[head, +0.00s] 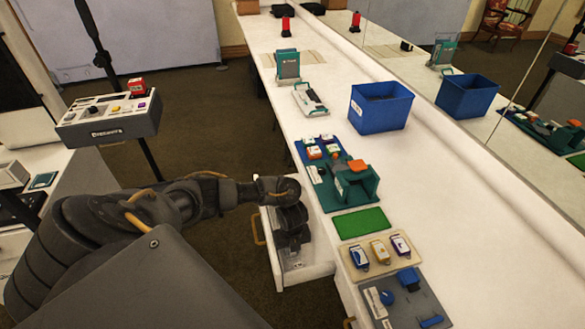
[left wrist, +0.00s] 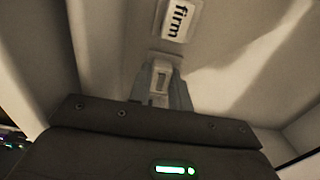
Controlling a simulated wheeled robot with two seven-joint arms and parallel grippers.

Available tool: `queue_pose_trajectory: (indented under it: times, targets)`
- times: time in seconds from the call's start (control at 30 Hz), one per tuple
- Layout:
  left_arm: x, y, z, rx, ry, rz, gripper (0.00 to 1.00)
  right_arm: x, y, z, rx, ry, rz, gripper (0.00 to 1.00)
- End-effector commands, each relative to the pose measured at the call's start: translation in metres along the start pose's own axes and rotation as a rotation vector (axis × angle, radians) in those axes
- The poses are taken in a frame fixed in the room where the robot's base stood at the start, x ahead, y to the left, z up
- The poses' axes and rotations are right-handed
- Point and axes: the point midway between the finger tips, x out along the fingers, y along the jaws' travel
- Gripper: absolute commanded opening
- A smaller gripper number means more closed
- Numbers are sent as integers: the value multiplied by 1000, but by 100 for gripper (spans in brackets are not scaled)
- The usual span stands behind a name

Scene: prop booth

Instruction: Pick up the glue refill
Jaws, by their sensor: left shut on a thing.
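My left gripper (head: 291,250) reaches down into the open white drawer (head: 308,272) under the counter. In the left wrist view its grey fingers (left wrist: 160,92) are shut on a small white piece with a grey mark, which I take for the glue refill (left wrist: 161,72). Its name cannot be read, and its lower part is hidden behind my gripper's dark body. The held piece is low, inside the drawer; whether it touches the floor cannot be told. A white label reading "firm" (left wrist: 178,20) lies beyond it. My right gripper is not in view.
Drawer walls stand close on both sides of the gripper. On the counter above are a green mat (head: 362,222), a beige tray (head: 377,274) with small bottles, a teal device (head: 357,184), a blue bin (head: 380,106) and a grey tool board (head: 408,305). A mirror runs along the right.

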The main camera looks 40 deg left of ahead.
Motion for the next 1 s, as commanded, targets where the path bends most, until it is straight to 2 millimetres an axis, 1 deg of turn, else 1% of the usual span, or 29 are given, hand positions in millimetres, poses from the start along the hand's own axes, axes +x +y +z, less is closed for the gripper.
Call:
queue_pose_trajectory:
  times: [0.23,0.33,0.47,0.57,0.63,0.77,0.9,1.0]
  targets:
    - [-1,0,0,0,0,-1,0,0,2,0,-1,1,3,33]
    - [-8,-1,0,0,-1,-3,0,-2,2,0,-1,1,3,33]
    - [-31,-1,1,1,-3,-4,0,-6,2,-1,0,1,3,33]
    - [-52,-1,1,2,-2,-5,0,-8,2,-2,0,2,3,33]
    - [-67,-1,2,3,-3,-4,0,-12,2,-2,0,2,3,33]
    - [-89,-1,1,3,-4,-3,0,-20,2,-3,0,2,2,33]
    - [-99,0,1,0,-2,-1,0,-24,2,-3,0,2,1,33]
    - [-101,0,0,-1,0,0,0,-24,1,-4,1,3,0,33]
